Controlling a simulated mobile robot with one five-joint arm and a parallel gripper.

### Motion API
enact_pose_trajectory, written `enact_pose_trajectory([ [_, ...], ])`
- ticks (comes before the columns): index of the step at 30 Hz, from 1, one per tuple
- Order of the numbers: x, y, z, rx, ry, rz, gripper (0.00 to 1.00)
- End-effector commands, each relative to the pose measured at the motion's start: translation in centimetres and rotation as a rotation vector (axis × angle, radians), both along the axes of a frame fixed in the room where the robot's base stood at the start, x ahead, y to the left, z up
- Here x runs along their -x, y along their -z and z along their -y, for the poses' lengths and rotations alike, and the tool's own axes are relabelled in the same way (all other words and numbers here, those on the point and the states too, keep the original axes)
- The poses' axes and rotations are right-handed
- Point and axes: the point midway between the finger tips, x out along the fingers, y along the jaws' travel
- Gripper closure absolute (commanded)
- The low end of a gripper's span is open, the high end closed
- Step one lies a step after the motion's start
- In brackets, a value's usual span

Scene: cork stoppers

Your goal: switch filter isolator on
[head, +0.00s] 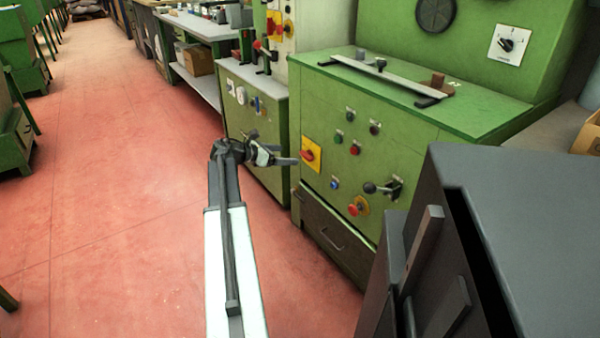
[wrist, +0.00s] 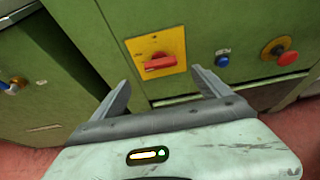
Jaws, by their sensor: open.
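A red rotary handle on a yellow plate (head: 311,154) sits at the left of the green machine's front panel. In the wrist view the same red handle (wrist: 160,63) lies nearly level, tilted slightly, on its yellow plate (wrist: 143,46). I cannot read the plate's markings, so I cannot tell if this is the filter isolator. My gripper (head: 285,158) is just left of the plate in the head view. In the wrist view my open gripper (wrist: 160,85) has its fingers on either side below the handle, apart from it and empty.
A blue button (wrist: 222,60) and a red stop knob (wrist: 288,58) are right of the handle. A black lever (head: 385,188) juts from the panel. A dark cabinet (head: 480,230) stands at the right. The red floor (head: 120,200) at left is clear.

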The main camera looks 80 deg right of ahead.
Motion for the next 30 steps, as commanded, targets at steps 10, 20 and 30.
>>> enact_pose_trajectory([
  [10,1.5,0.8,1.3,-0.003,0.003,-0.005,0.13],
  [20,5.3,3.0,4.8,-0.002,0.003,-0.004,0.13],
  [30,5.6,2.8,5.0,-0.002,0.002,-0.004,0.35],
])
